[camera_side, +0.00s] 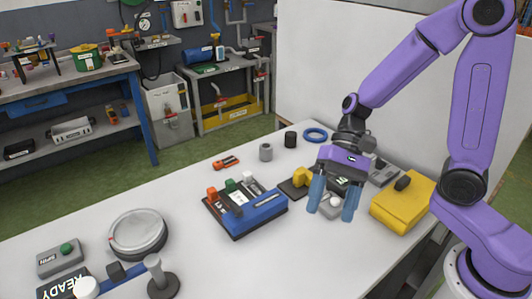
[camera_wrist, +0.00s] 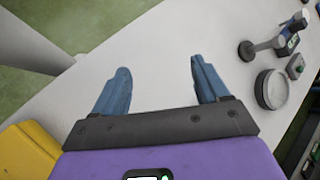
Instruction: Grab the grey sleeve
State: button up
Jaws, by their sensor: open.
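The grey sleeve (camera_side: 265,152) is a small grey cylinder standing upright on the white table, left of the black cylinder (camera_side: 290,138) in the side view. I do not see the sleeve in the wrist view.
A blue rail block with coloured pegs (camera_side: 245,208) stands left of my gripper. A blue ring (camera_side: 315,134), an orange tool (camera_side: 226,162), a yellow case (camera_side: 402,203) and a round turntable (camera_side: 138,230) are on the table. A white panel (camera_side: 320,70) rises behind.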

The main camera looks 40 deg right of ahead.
jog(key=w+m+t+y, duration=0.4)
jog(key=w+m, duration=0.4)
jog(key=w, duration=0.2)
jog(key=m+t+h, duration=0.7)
jog(key=m+t, duration=0.6)
jog(key=m, duration=0.6)
send_near(271, 148)
jog(key=x, duration=0.4)
jog(key=shift+a+f, duration=0.1)
jog(key=shift+x, duration=2.7)
jog(key=shift+w, duration=0.1)
jog(key=c, duration=1.3)
jog(key=shift+c, duration=0.3)
